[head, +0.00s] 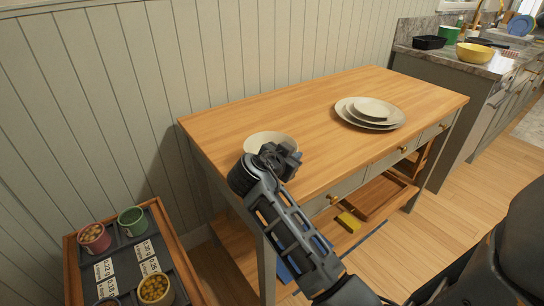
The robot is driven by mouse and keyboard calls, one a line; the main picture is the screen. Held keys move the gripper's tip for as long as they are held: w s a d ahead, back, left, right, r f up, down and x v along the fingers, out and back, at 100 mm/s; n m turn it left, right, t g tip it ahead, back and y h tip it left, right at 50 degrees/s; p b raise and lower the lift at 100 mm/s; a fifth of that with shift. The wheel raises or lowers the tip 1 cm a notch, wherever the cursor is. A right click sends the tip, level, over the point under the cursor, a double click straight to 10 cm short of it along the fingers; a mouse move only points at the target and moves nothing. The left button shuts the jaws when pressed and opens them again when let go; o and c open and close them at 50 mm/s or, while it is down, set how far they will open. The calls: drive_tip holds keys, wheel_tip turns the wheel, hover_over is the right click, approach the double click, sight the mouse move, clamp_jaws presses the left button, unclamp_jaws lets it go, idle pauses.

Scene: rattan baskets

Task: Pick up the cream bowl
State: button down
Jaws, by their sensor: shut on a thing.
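The cream bowl (262,138) is at the near left part of the wooden table top (300,103). My gripper (278,154) is at the bowl's near right side and is shut on it. My gripper and wrist hide the bowl's near side and the fingertips. I cannot tell whether the bowl touches the table or is slightly above it.
Stacked cream plates (370,112) stand on the table's right half. The table top between them and the bowl is clear. A tray (183,268) with several small pots is at the lower left. A counter with a yellow bowl (475,53) is at the upper right.

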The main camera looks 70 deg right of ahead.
drive_tip(key=shift+s+d, duration=0.2)
drive_tip(key=shift+s, duration=0.1)
drive_tip(key=shift+w+d, duration=0.15)
drive_tip(key=shift+w, duration=0.1)
drive_tip(key=shift+w+f, duration=0.15)
drive_tip(key=shift+w, duration=0.15)
drive_tip(key=shift+s, duration=0.15)
drive_tip(key=shift+f, duration=0.15)
drive_tip(key=shift+a, duration=0.2)
